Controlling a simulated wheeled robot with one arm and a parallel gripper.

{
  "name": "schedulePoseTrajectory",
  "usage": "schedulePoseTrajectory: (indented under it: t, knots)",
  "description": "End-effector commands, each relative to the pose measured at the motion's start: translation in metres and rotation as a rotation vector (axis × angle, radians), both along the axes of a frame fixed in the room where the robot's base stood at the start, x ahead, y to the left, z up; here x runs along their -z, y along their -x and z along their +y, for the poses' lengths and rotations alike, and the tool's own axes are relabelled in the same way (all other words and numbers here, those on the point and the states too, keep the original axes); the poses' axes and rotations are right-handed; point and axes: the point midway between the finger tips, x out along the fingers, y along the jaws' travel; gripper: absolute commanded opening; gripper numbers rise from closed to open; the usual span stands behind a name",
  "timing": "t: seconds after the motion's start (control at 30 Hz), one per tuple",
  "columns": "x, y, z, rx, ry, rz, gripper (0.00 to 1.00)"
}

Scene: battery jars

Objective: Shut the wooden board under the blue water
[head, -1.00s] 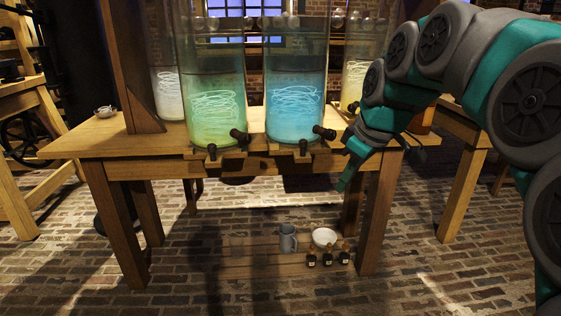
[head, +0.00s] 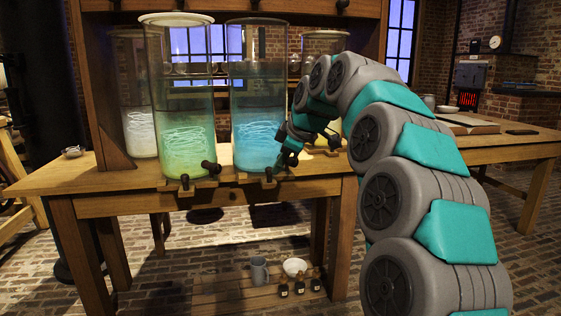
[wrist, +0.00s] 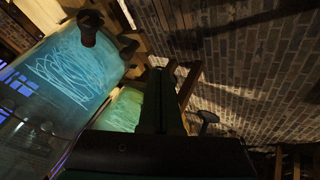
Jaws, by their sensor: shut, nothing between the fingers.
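The jar of blue water (head: 258,135) stands on the table, with a dark tap low on its front. The wooden board (head: 253,178) under it shows as a short piece jutting out at the table's front edge. My gripper (head: 289,158) is just right of the blue jar's base, close to the tap and above the table edge. It is shut and empty; the board's right end is close to it, and I cannot tell whether they touch. In the wrist view the blue jar (wrist: 70,75) fills the left, and my dark fingers (wrist: 158,95) point up the middle. The board is unclear there.
A green jar (head: 186,135) with its own tap and a similar board (head: 185,184) stands to the left. A white jar (head: 140,133) is behind. A jug (head: 259,270), a bowl (head: 295,267) and small bottles (head: 299,287) sit on the low shelf.

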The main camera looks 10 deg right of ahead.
Motion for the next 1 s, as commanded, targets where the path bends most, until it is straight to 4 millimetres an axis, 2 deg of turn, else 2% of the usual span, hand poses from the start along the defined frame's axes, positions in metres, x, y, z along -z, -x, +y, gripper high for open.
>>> schedulePoseTrajectory:
  t: [0.2, 0.4, 0.8, 1.0]
  knots:
    - [0.033, -0.021, 0.01, -0.001, 0.001, 0.006, 0.0]
    - [0.055, -0.037, 0.017, -0.001, -0.001, 0.004, 0.0]
    - [0.048, -0.069, 0.007, 0.002, 0.0, -0.002, 0.0]
    - [0.049, -0.075, 0.006, 0.001, 0.0, 0.001, 0.0]
